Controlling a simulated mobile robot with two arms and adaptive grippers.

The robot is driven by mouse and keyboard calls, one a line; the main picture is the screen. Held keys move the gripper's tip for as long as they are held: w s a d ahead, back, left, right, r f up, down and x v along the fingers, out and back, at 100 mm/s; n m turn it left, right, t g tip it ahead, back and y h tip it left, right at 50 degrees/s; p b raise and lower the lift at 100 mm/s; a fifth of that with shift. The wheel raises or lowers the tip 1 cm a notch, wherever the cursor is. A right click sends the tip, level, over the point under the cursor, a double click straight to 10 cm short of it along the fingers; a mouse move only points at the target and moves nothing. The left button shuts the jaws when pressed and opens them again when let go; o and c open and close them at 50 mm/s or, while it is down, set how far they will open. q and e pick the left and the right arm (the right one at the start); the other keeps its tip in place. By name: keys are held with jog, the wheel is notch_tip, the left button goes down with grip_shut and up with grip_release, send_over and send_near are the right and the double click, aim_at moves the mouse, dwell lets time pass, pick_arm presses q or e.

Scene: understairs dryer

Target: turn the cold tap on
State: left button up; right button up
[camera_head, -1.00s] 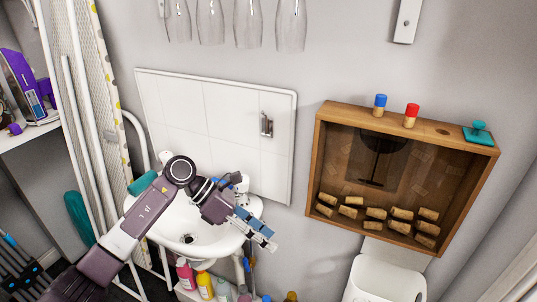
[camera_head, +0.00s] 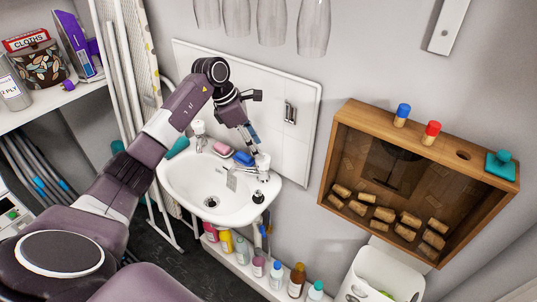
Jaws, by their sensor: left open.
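The white basin (camera_head: 178,186) has a tap (camera_head: 198,129) at its back left and another tap (camera_head: 262,161) at its back right. I cannot make out hot or cold markings on either tap. My left gripper (camera_head: 254,139) is open and empty, pointing down just above and behind the right tap. Whether its fingers touch that tap is unclear. My right gripper is out of view.
A pink soap (camera_head: 221,147) and a blue item (camera_head: 243,158) lie on the basin's back ledge. The tiled splashback (camera_head: 306,92) is close behind the gripper. A wooden cork box (camera_head: 345,112) hangs at right.

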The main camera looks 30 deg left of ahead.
aim_at(263, 162)
pick_arm(q)
jog(key=p+x, duration=0.1)
jog(key=x, duration=0.5)
jog(key=shift+s+d+f, duration=0.15)
jog(key=shift+f, duration=0.05)
jog(key=shift+s, duration=0.1)
jog(key=c, duration=0.9)
